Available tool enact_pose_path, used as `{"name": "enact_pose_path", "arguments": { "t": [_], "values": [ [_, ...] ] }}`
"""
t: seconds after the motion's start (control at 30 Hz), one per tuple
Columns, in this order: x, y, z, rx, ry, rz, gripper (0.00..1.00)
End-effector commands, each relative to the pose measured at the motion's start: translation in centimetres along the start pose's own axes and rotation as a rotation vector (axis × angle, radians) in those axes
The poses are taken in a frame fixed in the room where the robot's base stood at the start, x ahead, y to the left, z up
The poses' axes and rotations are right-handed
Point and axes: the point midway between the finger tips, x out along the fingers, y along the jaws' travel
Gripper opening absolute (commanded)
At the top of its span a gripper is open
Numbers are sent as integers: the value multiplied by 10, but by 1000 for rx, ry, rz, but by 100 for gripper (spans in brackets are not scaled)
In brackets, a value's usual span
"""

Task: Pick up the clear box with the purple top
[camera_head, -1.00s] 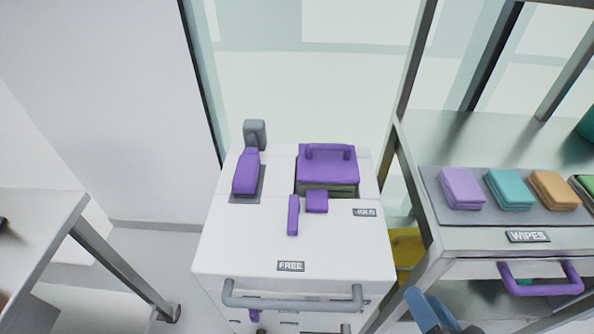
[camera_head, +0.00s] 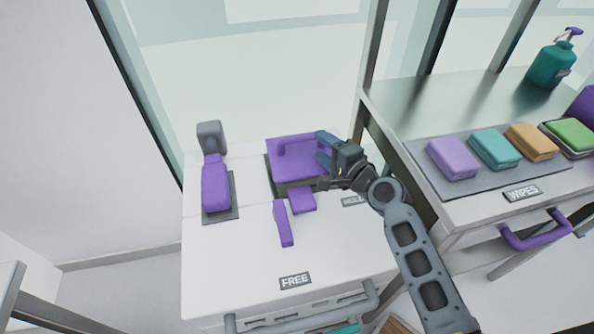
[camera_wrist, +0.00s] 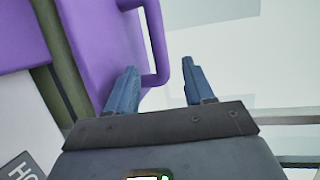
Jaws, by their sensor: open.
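The clear box with the purple top (camera_head: 290,164) sits at the back right of the white cart top, with a purple handle (camera_head: 300,146) arching over its lid. Its see-through, olive-looking side shows below the lid. My gripper (camera_head: 322,150) is open at the right end of the handle. In the wrist view the purple lid (camera_wrist: 90,40) fills the upper left, and the handle (camera_wrist: 158,45) reaches toward the gap between the open fingers of my gripper (camera_wrist: 158,85). The left finger overlaps the handle's edge; I cannot tell whether they touch.
A purple block (camera_head: 302,200) and a purple bar (camera_head: 283,223) lie in front of the box. A purple-and-grey item (camera_head: 216,188) stands left. The right table holds folded wipes (camera_head: 454,157) and a teal pump bottle (camera_head: 551,63). The cart's front (camera_head: 240,265) is clear.

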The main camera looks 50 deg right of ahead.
Motion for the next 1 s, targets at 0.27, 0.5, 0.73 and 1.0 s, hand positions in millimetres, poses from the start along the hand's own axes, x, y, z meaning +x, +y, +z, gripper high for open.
{"name": "enact_pose_path", "arguments": {
  "t": [0.27, 0.5, 0.73, 1.0],
  "values": [
    [32, -3, 0, -3, 0, 0, 53],
    [60, -2, 0, -3, 1, 0, 53],
    [63, -1, 0, -4, 1, 1, 53],
    [63, -1, 0, -4, 1, 1, 32]
  ]
}}
